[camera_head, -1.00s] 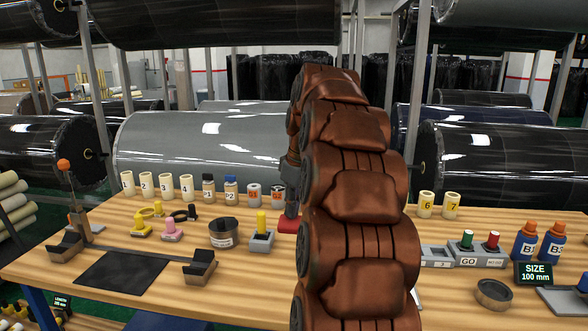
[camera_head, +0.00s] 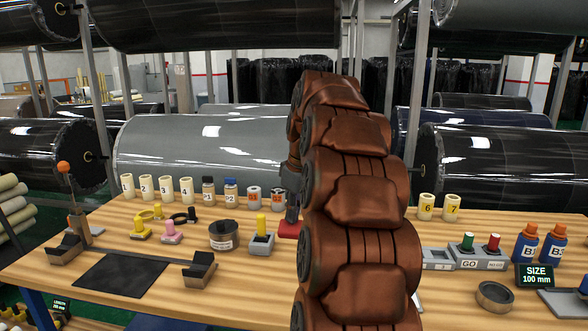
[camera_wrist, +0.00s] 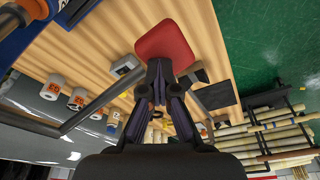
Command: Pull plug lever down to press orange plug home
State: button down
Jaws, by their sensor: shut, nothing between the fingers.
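My gripper (camera_head: 292,208) is mostly hidden behind my brown arm in the head view. In the wrist view my gripper (camera_wrist: 158,68) is shut and empty, its dark fingertips in front of a red block (camera_wrist: 167,38). An upright lever with an orange knob (camera_head: 64,167) stands at the bench's left. I cannot make out the orange plug.
The wooden bench (camera_head: 140,263) holds numbered cream rolls (camera_head: 165,189), a grey block with a yellow peg (camera_head: 261,240), a dark tape roll (camera_head: 223,235) and a black mat (camera_head: 122,276). Blue bottles (camera_head: 525,243) stand right. Large wrapped rolls (camera_head: 210,150) lie behind.

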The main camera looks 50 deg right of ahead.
jog(key=shift+f, duration=0.2)
jog(key=shift+w+p+v, duration=0.25)
jog(key=shift+p+v, duration=0.3)
jog(key=shift+v, duration=0.55)
jog(key=shift+w+p+v, duration=0.2)
jog(key=shift+p+v, duration=0.35)
jog(key=shift+v, duration=0.55)
jog(key=shift+w+p+v, duration=0.25)
jog(key=shift+p+v, duration=0.3)
jog(key=shift+v, duration=0.6)
jog(key=w+p+v, duration=0.2)
jog(key=p+v, duration=0.8)
jog(key=v, duration=0.3)
jog(key=shift+w+a+r, duration=0.15)
jog(key=shift+w+r, duration=0.2)
jog(key=shift+r, duration=0.15)
jog(key=shift+a, duration=0.1)
